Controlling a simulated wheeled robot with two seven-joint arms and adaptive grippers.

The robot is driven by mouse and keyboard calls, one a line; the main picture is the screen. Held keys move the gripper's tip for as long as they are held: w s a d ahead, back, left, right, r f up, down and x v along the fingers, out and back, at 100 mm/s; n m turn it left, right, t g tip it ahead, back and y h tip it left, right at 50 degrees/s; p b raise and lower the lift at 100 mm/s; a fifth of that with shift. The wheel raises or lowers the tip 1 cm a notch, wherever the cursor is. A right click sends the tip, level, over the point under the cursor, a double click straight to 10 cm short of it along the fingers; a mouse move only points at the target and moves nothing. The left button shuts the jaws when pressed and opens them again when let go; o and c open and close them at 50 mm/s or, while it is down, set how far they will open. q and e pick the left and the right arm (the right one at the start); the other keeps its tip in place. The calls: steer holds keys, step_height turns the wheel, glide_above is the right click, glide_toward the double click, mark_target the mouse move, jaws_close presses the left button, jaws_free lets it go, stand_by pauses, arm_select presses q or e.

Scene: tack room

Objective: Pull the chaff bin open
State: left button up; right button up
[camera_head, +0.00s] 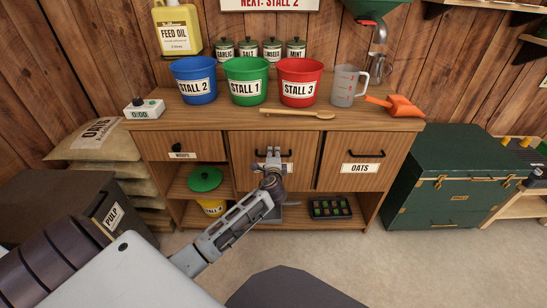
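The middle bin front (307,177) of the wooden bench sits between the "SCOOPS" drawer and the "OATS" bin. Its label is mostly covered by my gripper, so I cannot read it. It looks flush with its neighbours. A dark handle (288,154) shows partly beside the fingers. My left gripper (272,152) reaches in from the lower left, with its fingertips at the handle. Whether the fingers grip the handle or only stand before it, I cannot tell. My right gripper is not in view.
The "OATS" bin (347,159) is at right, the "SCOOPS" drawer (181,147) at left. Buckets, a jug (346,86), a wooden spoon (298,114) and an orange scoop (398,105) stand or lie on top. A green trunk (440,180) stands at right. Floor before the bench's right side is clear.

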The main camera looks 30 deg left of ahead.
arm_select(q)
steer(key=shift+w, duration=0.1)
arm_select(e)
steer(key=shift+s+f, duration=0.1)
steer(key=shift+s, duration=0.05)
arm_select(q)
jaws_close()
steer(key=shift+f, duration=0.1)
stand_by(0.3)
